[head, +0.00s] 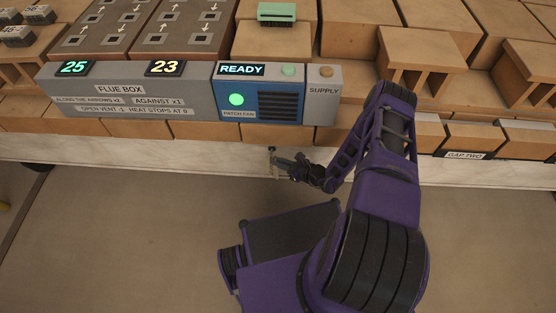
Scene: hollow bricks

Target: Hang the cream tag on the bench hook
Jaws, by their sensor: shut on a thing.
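My gripper (278,163) is at the front edge of the bench, below the blue READY panel. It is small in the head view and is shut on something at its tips. The held thing is too small to make out clearly; it fits the cream tag, but I cannot see its shape or colour. A small dark fitting (271,149) shows at the bench edge right at the fingertips. It may be the bench hook, but I cannot tell whether the tag touches it.
The grey flue box (130,110), with lit 25 and 23 displays, stands along the bench above my gripper. The blue READY panel (260,112) adjoins it. Hollow bricks (425,55) fill the bench to the right, near a GAP TWO label (465,155). The floor (120,230) in front is clear.

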